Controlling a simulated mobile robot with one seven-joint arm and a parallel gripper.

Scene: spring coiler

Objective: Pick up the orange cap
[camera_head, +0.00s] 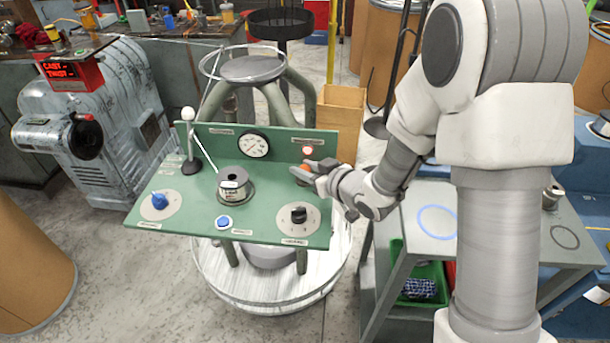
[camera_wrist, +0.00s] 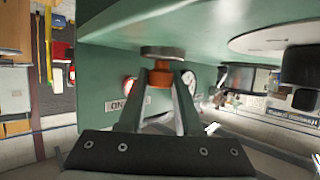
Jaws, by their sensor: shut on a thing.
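The orange cap (camera_wrist: 160,75) shows between the two fingertips of my gripper (camera_wrist: 162,80) in the wrist view. The fingers are shut on it. A grey disc (camera_wrist: 162,53) sits right against the orange part, close to the green surface; I cannot tell whether it is part of the cap or whether it touches that surface. In the head view my gripper (camera_head: 307,172) is over the right back part of the green console (camera_head: 185,215), below the lit red button (camera_head: 307,150).
The console carries a metal spool (camera_head: 233,184), a blue knob (camera_head: 159,200), a black knob (camera_head: 298,214), a blue button (camera_head: 223,222) and a white-knobbed lever (camera_head: 188,114). A gauge (camera_head: 254,145) is on its back panel. A grey side table (camera_head: 480,225) stands at the right.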

